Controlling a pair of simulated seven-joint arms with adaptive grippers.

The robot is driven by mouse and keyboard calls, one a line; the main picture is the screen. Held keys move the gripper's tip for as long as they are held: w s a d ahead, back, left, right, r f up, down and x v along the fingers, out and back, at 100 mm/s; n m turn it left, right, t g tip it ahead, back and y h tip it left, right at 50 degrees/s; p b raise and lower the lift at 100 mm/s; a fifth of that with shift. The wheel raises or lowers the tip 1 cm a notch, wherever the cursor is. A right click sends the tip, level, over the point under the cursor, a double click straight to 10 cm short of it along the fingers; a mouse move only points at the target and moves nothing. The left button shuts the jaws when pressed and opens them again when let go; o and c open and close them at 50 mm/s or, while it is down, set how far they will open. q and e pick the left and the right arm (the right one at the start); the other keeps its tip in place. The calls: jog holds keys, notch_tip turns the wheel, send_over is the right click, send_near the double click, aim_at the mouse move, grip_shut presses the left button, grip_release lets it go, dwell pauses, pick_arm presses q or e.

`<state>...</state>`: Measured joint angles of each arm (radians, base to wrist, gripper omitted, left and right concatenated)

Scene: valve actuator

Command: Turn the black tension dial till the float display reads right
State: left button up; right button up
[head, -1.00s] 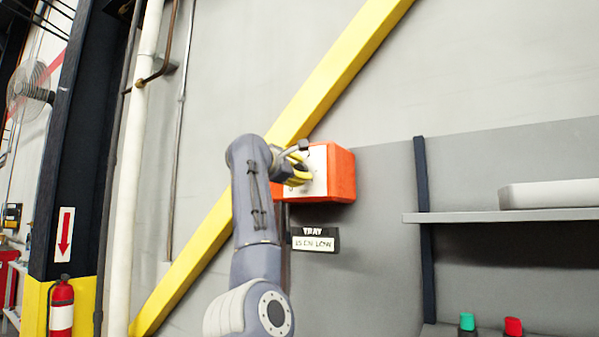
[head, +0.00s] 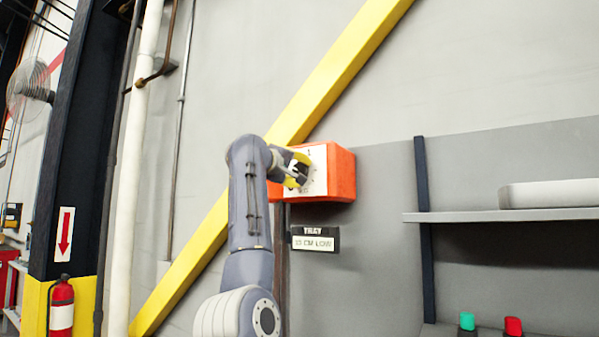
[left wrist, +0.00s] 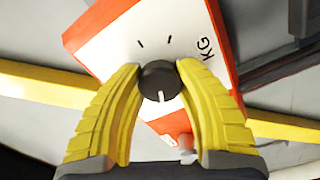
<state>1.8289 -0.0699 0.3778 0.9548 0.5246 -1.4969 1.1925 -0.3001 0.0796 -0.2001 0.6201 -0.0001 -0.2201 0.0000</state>
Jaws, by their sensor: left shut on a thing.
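The black tension dial (left wrist: 158,80) sits on the white face of an orange box (head: 341,175) on the wall. In the left wrist view the dial's white mark points down in the picture, and the face carries tick marks and "KG". My left gripper (left wrist: 158,84) has its yellow fingers shut on the dial, one on each side. In the head view the gripper (head: 299,170) covers part of the box's face. The float display (head: 315,239) below the box reads "TRAY" and a number with "CM LOW"; the digits are too small to be sure of. My right gripper is out of view.
A yellow diagonal beam (head: 338,75) runs behind the arm and box. A grey shelf (head: 490,216) is at the right, with green-topped (head: 467,321) and red-topped (head: 513,326) items below. A fire extinguisher (head: 62,306) stands at the far left.

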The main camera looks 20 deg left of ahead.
pick_arm(q)
jog(key=m, duration=0.6)
jog(key=shift+f, duration=0.15)
jog(key=m, duration=0.7)
jog(key=shift+w+m, duration=0.1)
jog(key=shift+m, duration=0.3)
jog(key=m, duration=0.7)
jog(key=shift+a, duration=0.15)
jog(key=m, duration=0.3)
jog(key=shift+m, duration=2.1)
jog(key=o, duration=1.3)
